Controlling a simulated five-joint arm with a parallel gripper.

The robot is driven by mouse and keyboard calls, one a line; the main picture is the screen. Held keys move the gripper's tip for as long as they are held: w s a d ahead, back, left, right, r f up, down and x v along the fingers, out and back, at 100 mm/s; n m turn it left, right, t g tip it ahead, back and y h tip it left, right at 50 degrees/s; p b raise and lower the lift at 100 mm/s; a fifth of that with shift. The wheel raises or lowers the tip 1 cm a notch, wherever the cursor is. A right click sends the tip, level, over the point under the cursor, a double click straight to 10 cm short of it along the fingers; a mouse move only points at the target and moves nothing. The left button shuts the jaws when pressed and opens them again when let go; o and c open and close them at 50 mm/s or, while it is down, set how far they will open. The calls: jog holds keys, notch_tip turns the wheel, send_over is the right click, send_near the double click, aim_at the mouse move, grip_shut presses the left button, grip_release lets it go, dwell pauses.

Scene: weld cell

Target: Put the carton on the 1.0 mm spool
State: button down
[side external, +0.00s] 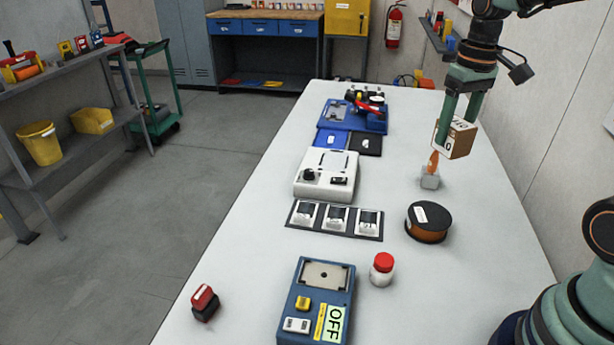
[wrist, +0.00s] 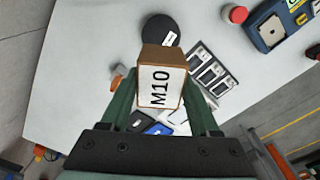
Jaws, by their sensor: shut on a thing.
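My gripper (side external: 459,121) is shut on a small brown carton (side external: 461,139) and holds it up above the table. In the wrist view the carton (wrist: 160,83) sits between the green fingers of my gripper (wrist: 159,95), with a white label reading M10. The spool (side external: 428,222) is a dark disc with a copper-coloured rim and a white label, flat on the table, apart from the carton. It also shows in the wrist view as a dark disc (wrist: 158,31) beyond the carton, partly hidden by it. The spool's label is too small to read.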

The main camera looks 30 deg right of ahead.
aim_at(451, 149)
notch_tip(451, 149, down, 16)
jog(key=shift+f, duration=0.25)
jog(key=shift+f, duration=0.15)
dwell(0.3)
jog(key=shift+c, duration=0.6)
grip_release()
jog(key=r, duration=1.2)
jog(key=shift+s+a+r, duration=0.2)
jog(key=shift+s, duration=0.05)
jog(key=s+a+r+n+t, duration=0.2)
jog(key=s+a+r+t, duration=0.2)
jog(key=a, duration=0.5)
jog(key=shift+s+r+t, duration=0.2)
jog(key=shift+r+t, duration=0.3)
jog(key=shift+r, duration=0.6)
